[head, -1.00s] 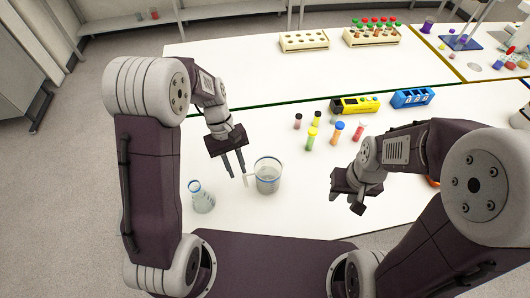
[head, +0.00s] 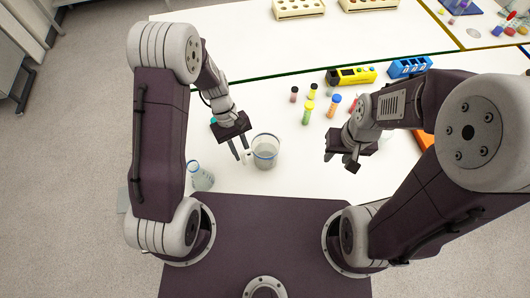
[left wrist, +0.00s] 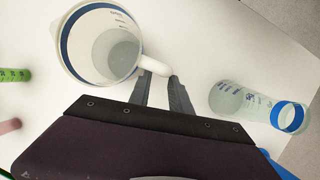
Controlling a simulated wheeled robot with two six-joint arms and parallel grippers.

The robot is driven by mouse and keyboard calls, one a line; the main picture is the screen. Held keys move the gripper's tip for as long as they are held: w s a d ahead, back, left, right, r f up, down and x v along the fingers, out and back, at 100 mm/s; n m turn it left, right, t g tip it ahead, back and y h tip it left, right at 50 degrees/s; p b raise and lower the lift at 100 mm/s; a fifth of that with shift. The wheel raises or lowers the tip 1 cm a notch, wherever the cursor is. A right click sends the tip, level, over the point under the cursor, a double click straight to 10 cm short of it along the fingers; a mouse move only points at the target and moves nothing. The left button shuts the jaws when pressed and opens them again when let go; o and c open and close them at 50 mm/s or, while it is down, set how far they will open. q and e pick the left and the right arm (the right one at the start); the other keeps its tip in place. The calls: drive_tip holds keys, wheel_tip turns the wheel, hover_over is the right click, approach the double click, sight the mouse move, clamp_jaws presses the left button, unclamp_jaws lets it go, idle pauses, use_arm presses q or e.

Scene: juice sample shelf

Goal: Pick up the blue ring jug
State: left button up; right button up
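The blue ring jug (head: 265,152) is a clear beaker with a blue band near its rim and a white handle on its left side. It stands upright on the white table. It also shows in the left wrist view (left wrist: 100,45), with its handle reaching toward the fingertips. My left gripper (head: 242,153) is open at the handle, its fingers apart; the fingertips (left wrist: 161,75) lie on either side of the handle's end in the left wrist view. Whether they touch it I cannot tell. My right gripper (head: 341,163) appears open and empty, to the right of the jug.
A blue-necked flask (head: 201,177) stands left of the jug, near the front edge. Several capped tubes, including a green one (head: 308,113), stand behind. A yellow-black device (head: 352,76) and a blue rack (head: 409,67) are further back.

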sight(244, 160)
use_arm(q)
drive_tip(key=x, duration=0.3)
drive_tip(key=shift+s, duration=0.3)
drive_tip(key=shift+d+f, duration=0.1)
drive_tip(key=shift+f, duration=0.35)
clamp_jaws()
idle(0.6)
